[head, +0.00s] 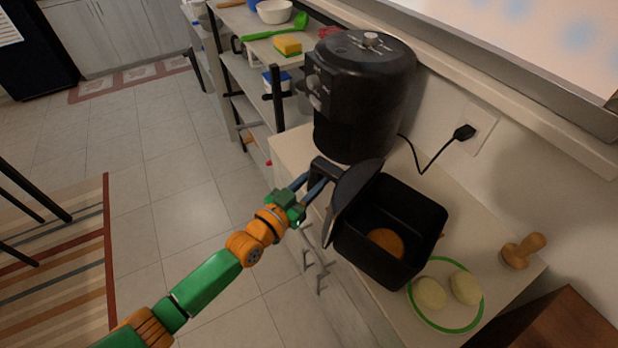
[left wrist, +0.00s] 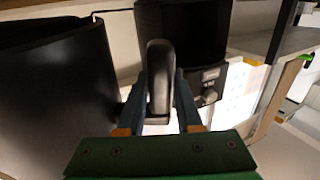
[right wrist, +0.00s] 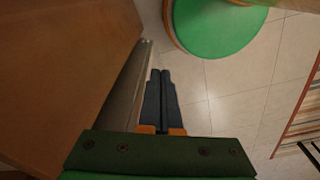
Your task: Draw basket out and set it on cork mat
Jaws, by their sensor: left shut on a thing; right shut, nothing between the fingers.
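The black basket (head: 358,247) is out of the black air fryer (head: 350,110), over the counter in front of it. It is open at the top, with a round orange-brown piece (head: 387,242) inside. My left gripper (head: 318,186) is shut on the basket's handle (head: 326,172); the handle also shows between its fingers in the left wrist view (left wrist: 160,75). I cannot tell whether the basket touches the counter. I cannot make out the cork mat; the basket may cover it. My right gripper (right wrist: 160,75) is shut and empty, away from the basket.
A green-rimmed plate (head: 447,328) with two pale round pieces (head: 465,288) lies close beside the basket. A wooden stamp-like tool (head: 522,251) stands near the wall. A cord runs to the wall outlet (head: 474,130). A shelf rack (head: 255,85) stands beyond the fryer. A brown wooden surface (right wrist: 60,70) is near my right gripper.

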